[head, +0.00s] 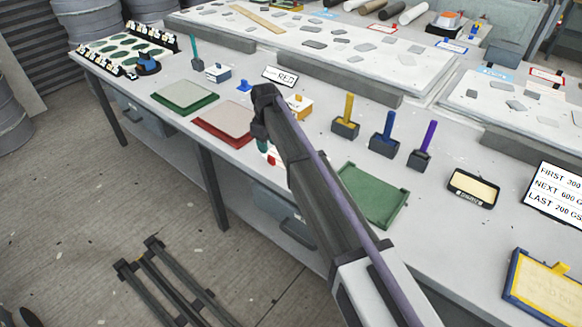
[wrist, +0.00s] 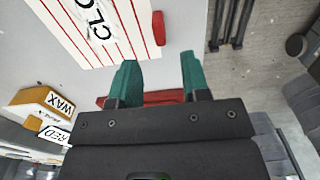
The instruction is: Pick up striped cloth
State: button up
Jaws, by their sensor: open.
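A white surface with thin red stripes and the black letters "CLO" (wrist: 85,28) fills the upper left of the wrist view, cut off by the frame edge. I cannot tell whether it is the cloth itself or a holder for it. A small red piece (wrist: 158,28) stands at its right edge. In the head view only a bit of red and white (head: 272,157) shows beside my arm. My gripper (wrist: 160,75) has two teal fingers, apart and empty, just below the striped thing in the picture. In the head view my gripper (head: 263,146) is mostly hidden by my arm.
A red tray (head: 207,133) and a green tray (head: 172,108) lie left of my arm, an open green tray (head: 345,190) right of it. A wax box (wrist: 50,100) and a "RED" sign (wrist: 55,134) stand nearby. Several coloured-handled tools, including a blue one (head: 387,130), stand to the right.

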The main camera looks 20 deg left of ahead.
aim_at(269, 156)
notch_tip(269, 156, down, 6)
jog(key=b, duration=0.5)
jog(key=shift+s+d, duration=0.1)
jog(key=shift+r, duration=0.25)
grip_shut()
